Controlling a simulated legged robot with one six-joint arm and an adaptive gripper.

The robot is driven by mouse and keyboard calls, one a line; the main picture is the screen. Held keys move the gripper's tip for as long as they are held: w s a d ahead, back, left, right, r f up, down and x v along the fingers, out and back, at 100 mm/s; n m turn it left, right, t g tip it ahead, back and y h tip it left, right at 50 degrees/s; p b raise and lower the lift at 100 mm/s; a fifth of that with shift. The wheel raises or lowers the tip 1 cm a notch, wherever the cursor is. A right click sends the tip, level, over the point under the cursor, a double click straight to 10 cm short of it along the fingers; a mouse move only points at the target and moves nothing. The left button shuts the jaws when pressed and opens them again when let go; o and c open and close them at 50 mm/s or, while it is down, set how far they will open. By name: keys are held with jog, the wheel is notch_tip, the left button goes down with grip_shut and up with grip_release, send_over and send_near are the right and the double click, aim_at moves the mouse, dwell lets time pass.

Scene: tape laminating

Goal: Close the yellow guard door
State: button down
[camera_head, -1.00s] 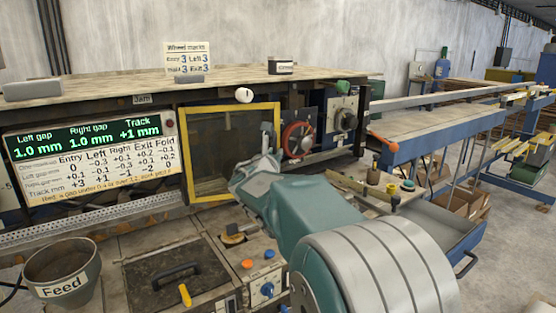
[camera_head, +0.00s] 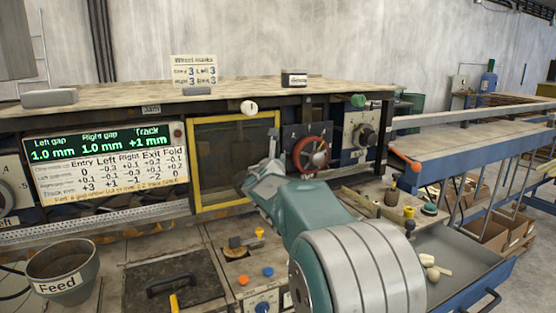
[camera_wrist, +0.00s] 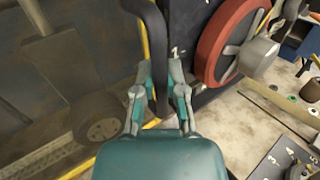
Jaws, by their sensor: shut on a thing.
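The yellow-framed guard door (camera_head: 192,165) stands at the front of the machine, left of the red handwheel (camera_head: 311,154). Its dark panel fills the frame, and its right edge is partly hidden by my arm. I cannot tell whether it sits flush. My gripper (camera_head: 273,146) is at the door's right side. In the wrist view, my gripper (camera_wrist: 160,82) is shut on a dark upright handle (camera_wrist: 155,35) beside the yellow edge. The red handwheel (camera_wrist: 225,42) is close to its right.
A display panel (camera_head: 100,148) is left of the door. A white knob (camera_head: 249,107) hangs above the door. A feed bucket (camera_head: 62,272), hatch handle (camera_head: 172,280) and coloured buttons (camera_head: 268,272) are below. A blue conveyor (camera_head: 440,165) runs right.

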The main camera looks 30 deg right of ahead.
jog(key=c, duration=0.7)
grip_release()
jog(key=shift+w, duration=0.2)
jog(key=v, duration=1.2)
jog(key=shift+f, duration=0.1)
